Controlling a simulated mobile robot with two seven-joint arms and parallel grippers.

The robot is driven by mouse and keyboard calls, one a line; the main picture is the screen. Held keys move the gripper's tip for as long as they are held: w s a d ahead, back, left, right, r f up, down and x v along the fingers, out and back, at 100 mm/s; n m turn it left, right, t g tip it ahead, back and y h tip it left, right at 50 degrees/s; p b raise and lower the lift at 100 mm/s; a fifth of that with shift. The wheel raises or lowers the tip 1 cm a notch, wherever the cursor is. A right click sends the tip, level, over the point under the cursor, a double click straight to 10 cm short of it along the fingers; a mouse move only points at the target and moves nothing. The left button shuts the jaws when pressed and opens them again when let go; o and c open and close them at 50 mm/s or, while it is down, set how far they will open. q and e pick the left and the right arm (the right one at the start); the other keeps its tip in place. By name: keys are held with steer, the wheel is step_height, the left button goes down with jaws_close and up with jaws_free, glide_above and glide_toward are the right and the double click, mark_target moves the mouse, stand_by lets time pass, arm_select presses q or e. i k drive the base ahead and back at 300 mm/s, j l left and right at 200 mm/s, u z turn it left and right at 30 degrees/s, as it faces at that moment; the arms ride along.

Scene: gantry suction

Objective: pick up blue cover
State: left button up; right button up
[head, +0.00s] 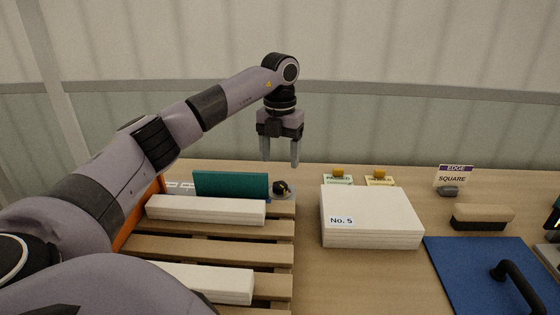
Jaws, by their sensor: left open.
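A flat blue panel (465,275) with a black bar handle (518,287) lies at the right front of the table, cut off by the picture's lower edge. A teal upright board (231,186) stands at the back of the slatted rack on the left. I cannot tell for sure which of the two is the blue cover. My left gripper (280,162) points down with its fingers apart and nothing between them. It hangs above and right of the teal board, near a small dark knob (281,188), and far from the blue panel. My right gripper is out of view.
White stacks (205,210) lie on the slatted wooden rack (279,252). A white paper stack (370,213) marked No.5 stands mid-table. Behind it are two yellow-topped cards (338,178). A brush-like block (483,216) and an "EDGE SQUARE" sign (454,174) are at right.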

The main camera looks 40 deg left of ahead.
mark_target(485, 275)
steer(key=k+l, duration=0.75)
steer(key=l, duration=0.2)
